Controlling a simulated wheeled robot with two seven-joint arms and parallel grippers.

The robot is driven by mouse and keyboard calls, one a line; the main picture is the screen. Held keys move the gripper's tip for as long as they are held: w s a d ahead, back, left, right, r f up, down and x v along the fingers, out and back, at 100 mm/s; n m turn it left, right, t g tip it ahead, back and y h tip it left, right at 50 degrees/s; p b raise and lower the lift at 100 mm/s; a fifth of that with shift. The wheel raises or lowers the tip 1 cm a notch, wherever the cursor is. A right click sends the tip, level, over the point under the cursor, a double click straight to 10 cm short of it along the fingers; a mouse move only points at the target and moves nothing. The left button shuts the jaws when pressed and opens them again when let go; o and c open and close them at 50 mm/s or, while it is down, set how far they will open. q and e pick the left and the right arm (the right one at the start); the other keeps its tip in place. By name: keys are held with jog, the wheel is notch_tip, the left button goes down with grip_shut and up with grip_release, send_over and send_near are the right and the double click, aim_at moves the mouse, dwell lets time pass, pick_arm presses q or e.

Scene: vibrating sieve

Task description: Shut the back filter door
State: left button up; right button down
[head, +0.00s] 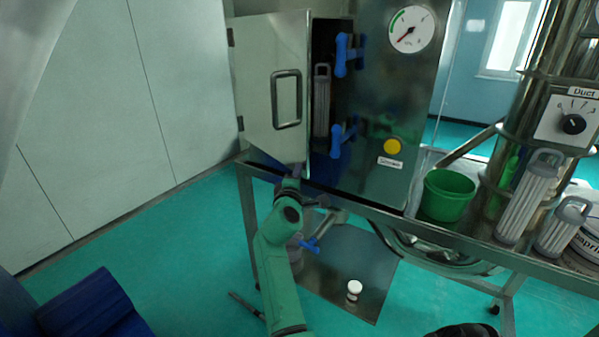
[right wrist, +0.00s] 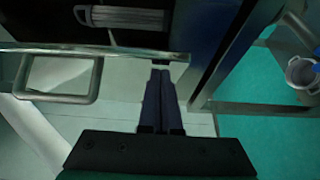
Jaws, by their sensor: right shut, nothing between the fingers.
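The filter door (head: 255,85) is a metal panel with a bar handle (head: 286,98). It stands ajar on its left hinges, its free right edge away from the cabinet (head: 385,90). A grey filter (head: 321,100) shows in the dark opening. My right gripper (head: 296,170) is at the door's lower free corner, its fingers partly hidden. In the right wrist view its fingers (right wrist: 161,75) are shut and empty, with tips close to the end of the door's edge (right wrist: 110,51); I cannot tell if they touch. The handle (right wrist: 60,98) is left of them. My left gripper is not in view.
Blue latches (head: 345,54) (head: 343,137) stick out at the opening's right side. The steel table's front rail (head: 375,213) runs below the cabinet. A green bucket (head: 447,195) and grey filters (head: 527,195) stand to the right.

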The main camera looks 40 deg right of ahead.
aim_at(308, 166)
jog(key=shift+w+a, duration=0.25)
jog(key=shift+a, duration=0.25)
jog(key=shift+r, duration=0.15)
jog(key=shift+n+t+y, duration=0.6)
jog(key=shift+n, duration=0.1)
jog(key=d+p, duration=0.5)
jog(key=shift+s+r, duration=0.2)
jog(key=shift+r, duration=0.2)
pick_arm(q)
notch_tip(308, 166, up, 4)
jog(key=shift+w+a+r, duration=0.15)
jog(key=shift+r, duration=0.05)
pick_arm(e)
jog(key=d, duration=0.2)
jog(key=d+f, duration=0.1)
jog(key=d, duration=0.2)
jog(key=shift+w+d, duration=0.15)
jog(key=shift+d, duration=0.1)
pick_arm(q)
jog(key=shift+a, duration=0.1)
